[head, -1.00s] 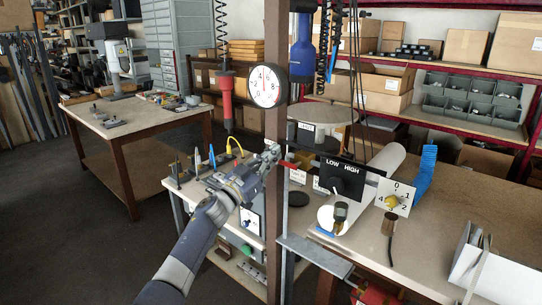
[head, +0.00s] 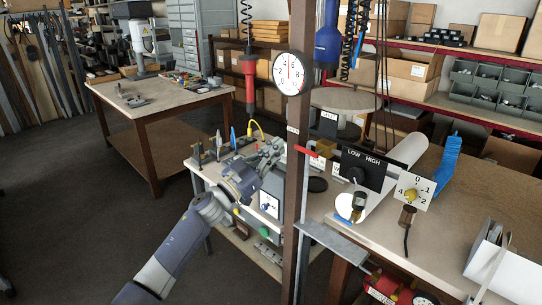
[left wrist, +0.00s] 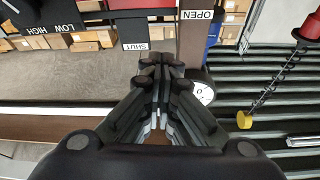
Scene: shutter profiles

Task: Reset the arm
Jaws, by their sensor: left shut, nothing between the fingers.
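My left arm comes in from the lower left in the head view. Its left gripper (head: 270,152) is just left of the brown post (head: 294,195), above the small workbench. In the left wrist view the dark fingers of my left gripper (left wrist: 155,75) are together with nothing between them. A red lever (head: 308,152) sticks out beside the post, to the right of the gripper and apart from it. My right gripper is in neither view.
A round gauge (head: 290,73) is on the post. A black LOW/HIGH panel (head: 366,168) and a numbered dial plate (head: 413,190) stand right of it. A red tool (head: 250,88) hangs from a coiled cord behind the gripper. Dark floor is clear at left.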

